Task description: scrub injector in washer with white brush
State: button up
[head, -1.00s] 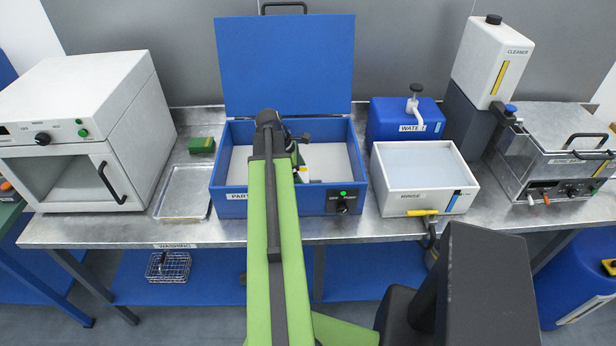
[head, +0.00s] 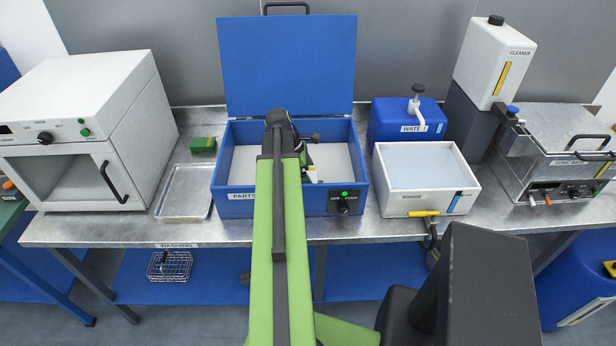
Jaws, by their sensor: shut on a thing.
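The blue parts washer (head: 230,205) stands in the middle of the bench with its blue lid (head: 287,62) up. My green arm reaches over its front wall, and my gripper (head: 308,165) is inside the basin, partly hidden behind the arm. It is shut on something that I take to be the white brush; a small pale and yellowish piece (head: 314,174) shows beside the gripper. I cannot make out the injector; it is hidden by the arm or too small to tell. A green light shows on the washer's front.
A white rinse tub (head: 428,205) and a blue water container (head: 390,120) stand right of the washer. A metal tray (head: 184,193), a green block (head: 202,145) and a white oven (head: 75,130) stand left. A lidded metal bath (head: 560,150) is at the far right.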

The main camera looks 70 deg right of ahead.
jog(key=shift+w+a, duration=0.35)
jog(key=shift+w, duration=0.5)
jog(key=shift+w+a, duration=0.35)
jog(key=shift+w, duration=0.5)
jog(key=shift+s+d, duration=0.4)
jog(key=shift+s, duration=0.5)
jog(key=shift+s+d, duration=0.35)
jog(key=shift+s, duration=0.5)
jog(key=shift+w+a, duration=0.4)
jog(key=shift+w, duration=0.5)
jog(key=shift+w+a, duration=0.35)
jog(key=shift+w, duration=0.5)
notch_tip(320, 180, up, 16)
jog(key=p, duration=1.5)
jog(key=shift+p, duration=0.4)
jog(key=shift+f, duration=0.1)
